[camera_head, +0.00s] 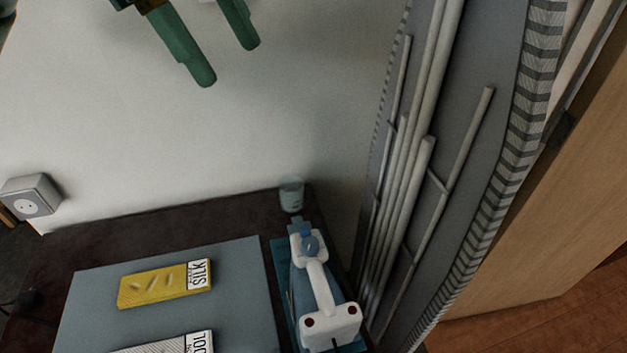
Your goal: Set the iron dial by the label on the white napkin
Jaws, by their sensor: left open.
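A white and blue iron (318,285) sits on a blue base at the right end of the table. Its blue dial (310,246) shows near its far end; I cannot read the setting. A white napkin (165,346) lies at the bottom edge, partly cut off. Its label (199,343) shows the letters "OOL", with the first part unclear. A yellow napkin (150,288) behind it has a label reading "SILK". My left gripper (230,63) has two green fingers apart at the top, open and empty, far from the iron. My right gripper is out of view.
The napkins lie on a grey-blue mat (235,258) on a dark table. A small glass (291,194) stands behind the iron. A folded ironing board (465,90) leans close on the right. A wall socket (30,197) is at the left.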

